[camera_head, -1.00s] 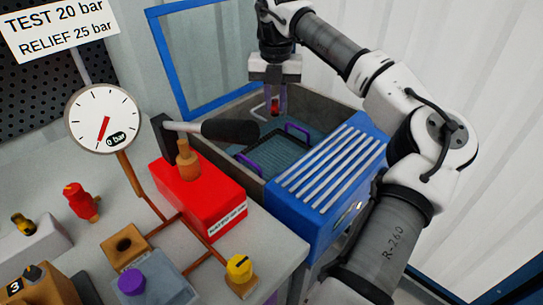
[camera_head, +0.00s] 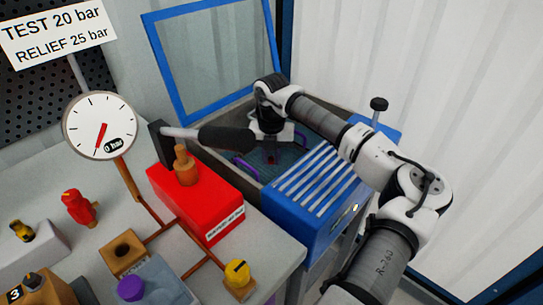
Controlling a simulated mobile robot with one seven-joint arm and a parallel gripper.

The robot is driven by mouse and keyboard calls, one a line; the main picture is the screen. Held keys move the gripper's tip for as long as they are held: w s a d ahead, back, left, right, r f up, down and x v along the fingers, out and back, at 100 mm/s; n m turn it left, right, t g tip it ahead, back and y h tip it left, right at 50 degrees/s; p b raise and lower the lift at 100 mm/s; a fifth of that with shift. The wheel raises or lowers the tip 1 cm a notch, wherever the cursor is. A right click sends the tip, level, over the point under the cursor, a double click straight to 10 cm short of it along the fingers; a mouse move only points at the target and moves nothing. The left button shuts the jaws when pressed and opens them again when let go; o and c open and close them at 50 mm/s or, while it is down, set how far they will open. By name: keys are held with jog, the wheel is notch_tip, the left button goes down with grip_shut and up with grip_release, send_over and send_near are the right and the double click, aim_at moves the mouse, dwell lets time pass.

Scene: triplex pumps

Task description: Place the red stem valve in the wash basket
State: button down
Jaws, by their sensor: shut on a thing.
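The wash basket (camera_head: 290,153) is a teal mesh tray with purple handles, inside the open grey basin of the blue washer. My gripper (camera_head: 271,157) is down inside the basin, over the basket, and shut on the red stem valve (camera_head: 271,159). Only a small dark-red part of the valve shows between the fingers. The arm and the black handle of the pump lever hide part of the basket. I cannot tell whether the valve touches the basket floor.
The red hand pump (camera_head: 205,205) stands left of the washer, its black-gripped lever (camera_head: 228,138) reaching over the basin edge. The blue lid (camera_head: 215,105) stands open behind. Another red fitting (camera_head: 77,207) and yellow-topped valve (camera_head: 237,272) are on the bench.

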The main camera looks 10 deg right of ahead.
aim_at(272, 157)
jog(key=c, duration=1.8)
grip_release()
jog(key=shift+f, duration=0.1)
jog(key=o, duration=0.5)
jog(key=shift+c, duration=0.2)
notch_tip(272, 157, up, 12)
jog(key=shift+r+b, duration=0.2)
jog(key=shift+b, duration=0.15)
